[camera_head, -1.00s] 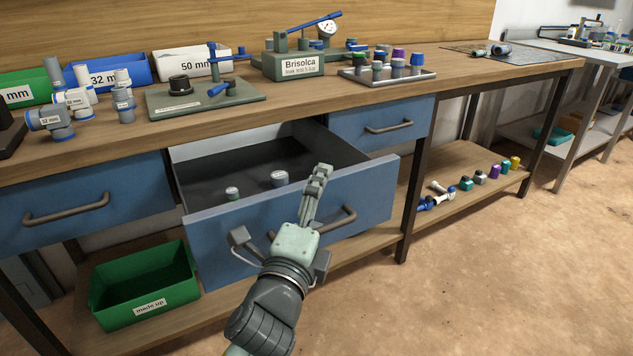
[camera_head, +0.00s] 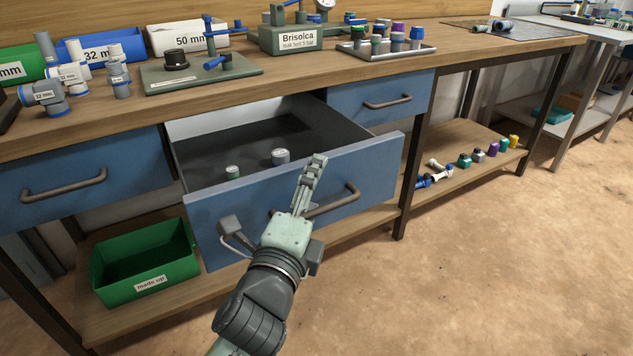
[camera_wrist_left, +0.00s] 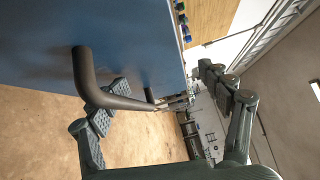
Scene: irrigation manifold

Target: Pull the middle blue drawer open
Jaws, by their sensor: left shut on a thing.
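The middle blue drawer (camera_head: 370,167) stands well open below the bench top. Its inside shows, with two small grey fittings, one a green-banded cap (camera_head: 233,172) and one a larger cap (camera_head: 281,156). My left gripper (camera_head: 312,185) is at the drawer front, shut on the grey bar handle (camera_head: 345,198). The hand hides the handle's middle and left part. In the left wrist view the handle (camera_wrist_left: 88,75) runs from the blue front between the fingers of my left gripper (camera_wrist_left: 160,85). My right gripper is not in view.
Shut blue drawers flank it on the left (camera_head: 70,165) and right (camera_head: 365,105). A green bin (camera_head: 150,284) sits on the lower shelf at left. Fittings and a test rig (camera_head: 290,40) stand on the bench top (camera_head: 290,80). The floor at right is clear.

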